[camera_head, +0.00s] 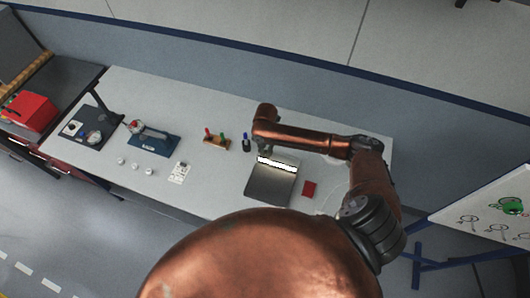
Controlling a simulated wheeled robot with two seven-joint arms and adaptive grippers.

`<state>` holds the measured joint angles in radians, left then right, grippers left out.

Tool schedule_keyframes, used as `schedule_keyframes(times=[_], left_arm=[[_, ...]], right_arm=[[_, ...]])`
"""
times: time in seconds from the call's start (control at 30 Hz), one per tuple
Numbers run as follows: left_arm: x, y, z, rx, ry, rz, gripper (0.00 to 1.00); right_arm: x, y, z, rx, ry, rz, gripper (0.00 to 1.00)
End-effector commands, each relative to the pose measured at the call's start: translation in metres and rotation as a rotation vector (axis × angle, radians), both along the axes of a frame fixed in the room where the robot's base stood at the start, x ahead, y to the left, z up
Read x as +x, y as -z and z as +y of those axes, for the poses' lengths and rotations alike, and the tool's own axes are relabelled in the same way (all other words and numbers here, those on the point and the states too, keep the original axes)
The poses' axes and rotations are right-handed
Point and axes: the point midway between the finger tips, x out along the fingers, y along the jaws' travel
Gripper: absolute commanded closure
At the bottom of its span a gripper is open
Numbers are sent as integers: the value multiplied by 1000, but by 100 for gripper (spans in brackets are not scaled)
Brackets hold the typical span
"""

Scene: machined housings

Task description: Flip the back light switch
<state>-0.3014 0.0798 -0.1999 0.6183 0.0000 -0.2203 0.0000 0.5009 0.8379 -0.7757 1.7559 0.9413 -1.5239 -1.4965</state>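A dark grey flat panel (270,186) lies on the bench, with a bright white strip along its far edge (276,163). My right arm comes in from the right, and its gripper (265,152) points down at the far left corner of this panel. The fingertips are too small and partly hidden by the wrist, so I cannot tell if they are open or touching anything. A small white plate with dark marks (180,172) lies left of the panel. I cannot make out a light switch clearly. My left gripper is not in view.
A whiteboard (495,215) stands at right.

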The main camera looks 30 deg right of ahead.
Motion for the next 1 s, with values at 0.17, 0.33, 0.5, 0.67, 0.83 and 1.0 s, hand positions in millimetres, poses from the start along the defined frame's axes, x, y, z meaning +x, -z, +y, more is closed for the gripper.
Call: schedule_keyframes(times=[0.17, 0.33, 0.5, 0.67, 0.83, 1.0], left_arm=[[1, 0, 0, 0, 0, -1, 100], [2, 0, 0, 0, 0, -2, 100], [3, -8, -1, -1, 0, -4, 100], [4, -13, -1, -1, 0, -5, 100], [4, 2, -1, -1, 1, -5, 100], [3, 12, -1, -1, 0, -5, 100]], right_arm=[[-1, 0, -1, -2, 1, 2, 100], [-1, 0, -1, -3, 1, 3, 100], [1, -2, -4, 36, 4, 41, 100], [5, -2, -7, 142, 8, 129, 100], [7, 2, -10, 256, 7, 225, 100], [8, 2, -11, 317, 4, 277, 100]])
